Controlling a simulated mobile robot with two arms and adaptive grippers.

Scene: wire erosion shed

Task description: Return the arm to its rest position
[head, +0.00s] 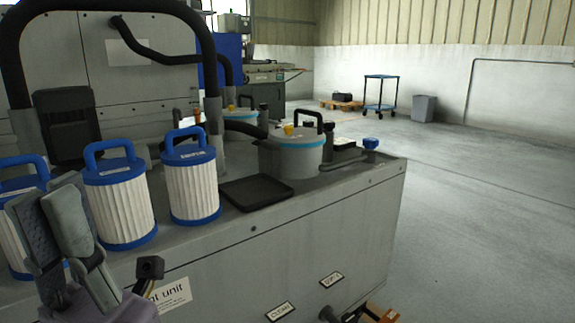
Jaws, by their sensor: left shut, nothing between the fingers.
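My left gripper (55,227) is at the lower left of the head view, its fingers pointing up. It is shut and empty. It is in front of the leftmost white pleated filter cartridge (12,238), partly hiding it. Two more cartridges with blue caps and handles, a middle one (122,208) and a right one (191,184), stand upright on the grey unit, to the right of the gripper. My right gripper does not show.
The grey unit (300,240) fills the foreground, with a black tray (255,192) and a lidded grey canister (293,155) on top. Black hoses arch at the upper left. A blue cart (380,93) and a grey bin (424,108) stand far back. The floor at right is clear.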

